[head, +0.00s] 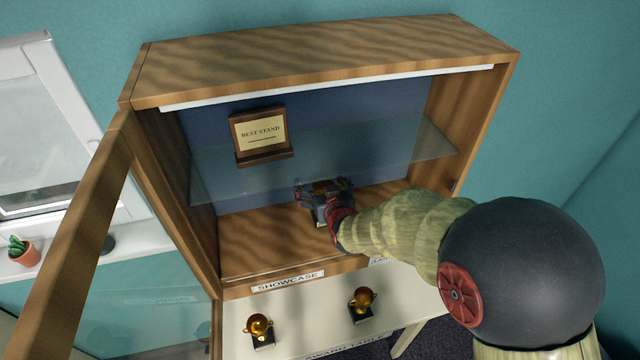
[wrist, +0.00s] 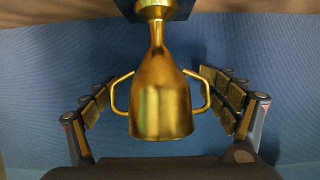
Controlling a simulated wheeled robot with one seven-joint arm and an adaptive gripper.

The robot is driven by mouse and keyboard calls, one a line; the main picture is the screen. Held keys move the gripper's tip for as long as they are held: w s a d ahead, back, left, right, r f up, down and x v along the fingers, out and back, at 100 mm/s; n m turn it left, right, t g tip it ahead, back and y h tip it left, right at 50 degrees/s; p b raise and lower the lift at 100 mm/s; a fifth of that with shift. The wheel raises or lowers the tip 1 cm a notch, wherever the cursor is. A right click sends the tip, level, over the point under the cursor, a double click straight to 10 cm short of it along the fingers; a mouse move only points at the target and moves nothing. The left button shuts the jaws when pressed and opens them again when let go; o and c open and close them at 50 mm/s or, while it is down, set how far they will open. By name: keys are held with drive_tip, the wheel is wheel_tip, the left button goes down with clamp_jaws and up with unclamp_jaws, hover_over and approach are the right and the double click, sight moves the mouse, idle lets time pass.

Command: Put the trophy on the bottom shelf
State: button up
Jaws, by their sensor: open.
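A gold trophy cup with two handles and a dark base (wrist: 160,100) fills the middle of the wrist view, which shows it upside down. Its base is against the wooden bottom shelf (head: 250,245) inside the showcase. In the head view only a bit of gold shows; my gripper hides the rest. My gripper (head: 324,190) is inside the showcase, below the glass shelf. Its fingers are spread on both sides of the cup, with gaps outside the handles. The cup looks upright on the shelf.
A "Best Stand" plaque (head: 261,136) stands on the glass shelf (head: 400,140) above. The showcase door (head: 75,240) is open at left. Two more gold trophies, left (head: 259,328) and right (head: 363,299), stand on the white award table (head: 310,325) below. The bottom shelf's left part is clear.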

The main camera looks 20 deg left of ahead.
drive_tip(key=shift+r, duration=0.1)
drive_tip(key=shift+s+r, duration=0.1)
drive_tip(key=shift+r, duration=0.05)
drive_tip(key=v, duration=1.1)
drive_tip(key=shift+s+d, duration=0.25)
drive_tip(key=shift+s, duration=0.1)
drive_tip(key=s+d+r+m+g+h, duration=0.15)
drive_tip(key=d+r, duration=0.25)
drive_tip(key=d, duration=0.5)
drive_tip(key=s+d+r+m+h, duration=0.1)
drive_tip(key=s+d+r+h, duration=0.15)
drive_tip(key=d, duration=0.55)
drive_tip(key=s+d+r+m+g+h, duration=0.3)
drive_tip(key=s+d+g, duration=0.1)
drive_tip(key=s+d, duration=1.1)
drive_tip(key=s, duration=0.3)
drive_tip(key=shift+s+m, duration=0.2)
drive_tip(key=shift+m, duration=0.15)
